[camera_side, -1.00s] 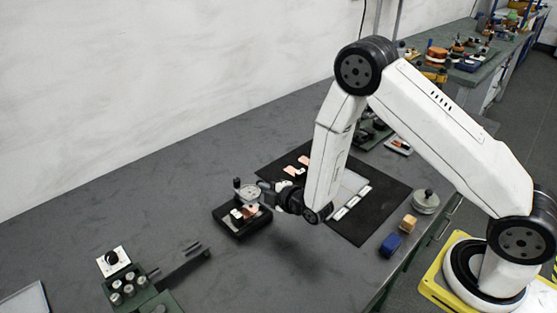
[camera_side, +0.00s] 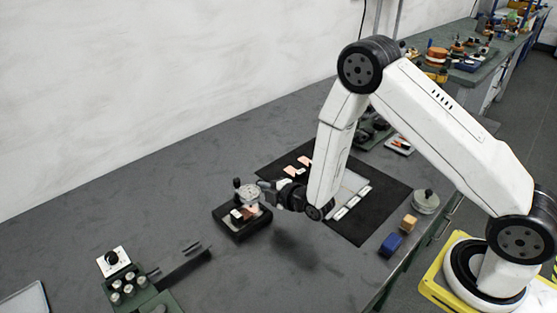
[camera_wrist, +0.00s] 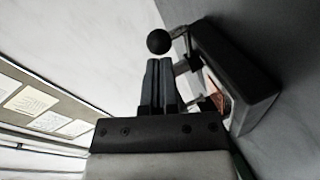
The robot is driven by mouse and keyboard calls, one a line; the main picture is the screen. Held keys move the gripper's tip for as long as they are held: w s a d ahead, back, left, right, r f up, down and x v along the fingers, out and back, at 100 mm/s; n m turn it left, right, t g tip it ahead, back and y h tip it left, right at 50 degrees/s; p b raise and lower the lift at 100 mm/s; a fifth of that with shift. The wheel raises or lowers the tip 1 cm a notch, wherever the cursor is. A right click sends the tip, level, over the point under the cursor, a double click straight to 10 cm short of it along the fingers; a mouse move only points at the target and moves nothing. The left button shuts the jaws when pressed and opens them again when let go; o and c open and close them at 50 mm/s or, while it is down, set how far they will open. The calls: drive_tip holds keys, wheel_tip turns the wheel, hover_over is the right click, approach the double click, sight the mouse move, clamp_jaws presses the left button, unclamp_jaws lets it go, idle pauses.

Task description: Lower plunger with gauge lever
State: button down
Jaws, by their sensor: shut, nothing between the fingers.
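The gauge stand, with a round white dial (camera_side: 248,192) over a black base (camera_side: 240,224), stands on the grey bench left of my gripper in the side view. A copper foil piece (camera_side: 252,211) shows at the base, and also in the wrist view (camera_wrist: 215,92). The gauge lever's black ball knob (camera_wrist: 159,41) is just beyond my fingertips in the wrist view. My gripper (camera_wrist: 160,64) is shut and empty, its two fingers side by side. I cannot tell whether the tips touch the knob. The plunger is too small or hidden to make out.
A black mat (camera_side: 376,206) with copper pieces (camera_side: 291,171) and white-labelled slots lies right of the gauge. A blue block (camera_side: 390,245), an orange block (camera_side: 409,222) and a round weight (camera_side: 426,201) stand near the bench edge. A green fixture (camera_side: 135,290) is front left.

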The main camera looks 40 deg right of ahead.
drive_tip(key=shift+w+d+n+y, duration=0.2)
drive_tip(key=shift+n+y, duration=0.2)
drive_tip(key=shift+y, duration=0.3)
drive_tip(key=shift+w+d+n+g+y, duration=0.35)
drive_tip(key=shift+w+n+y, duration=0.1)
drive_tip(key=shift+n+y, duration=0.45)
drive_tip(key=shift+w+d+n+g+y, duration=0.25)
drive_tip(key=shift+w+n+g+y, duration=0.15)
drive_tip(key=shift+n+y, duration=0.45)
drive_tip(key=shift+w+d+n+g+y, duration=0.1)
drive_tip(key=shift+w+n+g+y, duration=0.6)
drive_tip(key=shift+n+y, duration=0.35)
drive_tip(key=shift+w+d+n+g+y, duration=0.1)
drive_tip(key=shift+w+n+g+y, duration=0.45)
drive_tip(key=shift+n+g+y, duration=0.4)
drive_tip(key=shift+w+a+y, duration=0.15)
drive_tip(key=shift+w+y, duration=0.1)
drive_tip(key=shift+w, duration=0.6)
drive_tip(key=shift+w+d+v, duration=0.25)
drive_tip(key=shift+v, duration=1.4)
drive_tip(key=shift+w+d+v, duration=0.2)
drive_tip(key=shift+v, duration=1.45)
drive_tip(key=shift+w+d+v, duration=0.25)
drive_tip(key=shift+v, duration=1.35)
